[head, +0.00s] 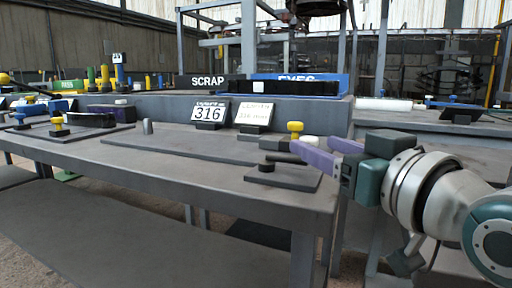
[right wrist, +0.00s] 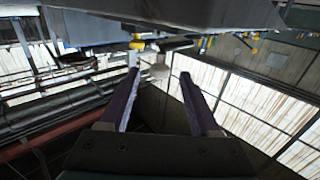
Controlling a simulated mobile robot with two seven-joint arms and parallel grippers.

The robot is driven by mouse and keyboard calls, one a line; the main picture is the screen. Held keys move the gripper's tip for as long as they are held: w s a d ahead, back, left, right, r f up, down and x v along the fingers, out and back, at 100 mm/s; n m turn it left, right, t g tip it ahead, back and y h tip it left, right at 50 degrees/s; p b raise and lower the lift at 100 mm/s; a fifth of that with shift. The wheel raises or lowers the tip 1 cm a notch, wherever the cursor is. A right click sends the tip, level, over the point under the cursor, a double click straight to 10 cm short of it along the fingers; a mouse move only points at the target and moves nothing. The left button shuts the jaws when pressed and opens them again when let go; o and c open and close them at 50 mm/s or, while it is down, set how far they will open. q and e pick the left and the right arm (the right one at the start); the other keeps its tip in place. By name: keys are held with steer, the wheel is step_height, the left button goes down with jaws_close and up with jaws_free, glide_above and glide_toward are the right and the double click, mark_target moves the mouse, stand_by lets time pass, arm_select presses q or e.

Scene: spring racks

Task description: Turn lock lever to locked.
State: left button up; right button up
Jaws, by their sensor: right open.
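A dark plate (head: 285,178) lies at the right end of the bench, with a short black round post (head: 266,167) on it. A dark bar (head: 284,158), which looks like the lock lever, runs above the plate towards my right gripper. A yellow knob (head: 295,128) stands just behind. My right gripper (head: 314,146) is open, its purple fingers beside the bar and knob; contact cannot be told. In the right wrist view the open gripper (right wrist: 161,78) has nothing between its fingers, and a yellow knob (right wrist: 137,42) and a dark bar (right wrist: 176,44) appear beyond the tips.
The grey bench (head: 170,160) has clear room in front. A "316" sign (head: 209,114) and a white card (head: 254,115) stand behind the plate. A black bin strip (head: 295,88) and a SCRAP label (head: 217,82) are further back. Another yellow-knobbed fixture (head: 59,124) sits at left.

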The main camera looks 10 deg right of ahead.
steer(key=w+b, duration=0.1)
steer(key=w, duration=0.2)
steer(key=w+a, duration=0.1)
steer(key=w, duration=0.2)
steer(key=shift+w+a+b, duration=0.15)
steer(key=shift+w+b, duration=0.2)
steer(key=shift+b, duration=0.05)
steer(key=c, duration=1)
stand_by(0.4)
